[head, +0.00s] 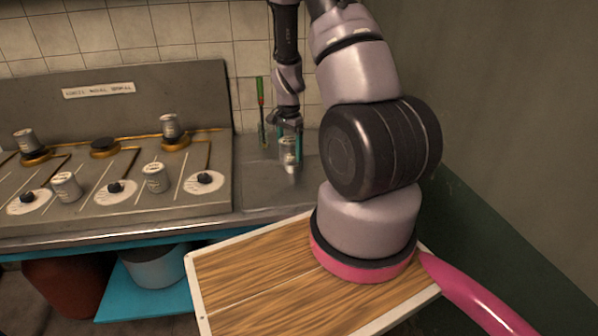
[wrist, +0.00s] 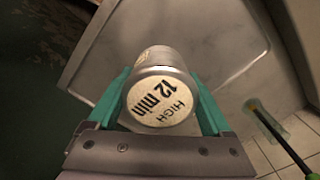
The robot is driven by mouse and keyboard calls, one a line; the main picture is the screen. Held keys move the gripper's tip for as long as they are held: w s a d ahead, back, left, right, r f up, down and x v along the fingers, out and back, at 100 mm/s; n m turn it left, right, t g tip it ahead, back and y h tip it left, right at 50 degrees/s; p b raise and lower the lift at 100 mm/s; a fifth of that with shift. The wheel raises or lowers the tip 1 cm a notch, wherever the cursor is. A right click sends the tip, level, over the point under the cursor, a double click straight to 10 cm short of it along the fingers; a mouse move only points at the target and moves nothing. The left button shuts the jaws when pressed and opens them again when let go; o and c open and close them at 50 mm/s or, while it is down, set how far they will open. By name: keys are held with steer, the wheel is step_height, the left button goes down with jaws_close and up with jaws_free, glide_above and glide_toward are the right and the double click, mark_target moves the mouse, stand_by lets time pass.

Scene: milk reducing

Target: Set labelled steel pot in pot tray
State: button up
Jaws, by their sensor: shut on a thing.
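A small steel pot (head: 289,158) is between the teal fingers of my gripper (head: 286,142), over the steel counter right of the stove. Other similar steel pots (head: 155,178) (head: 66,187) stand on the stove.
The stove (head: 110,160) with several burners and a label on its back panel is at the left. A green-handled tool (head: 260,95) stands upright near the tiled wall, close to my gripper. A wooden board (head: 255,275) is in front. A bucket (head: 155,265) is below the counter.

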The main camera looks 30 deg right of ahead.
step_height(320, 180, down, 6)
steer(key=shift+w+d+r, duration=0.1)
steer(key=shift+r, duration=0.05)
steer(key=shift+f, duration=1.95)
steer(key=shift+f, duration=0.15)
steer(key=o, duration=1.4)
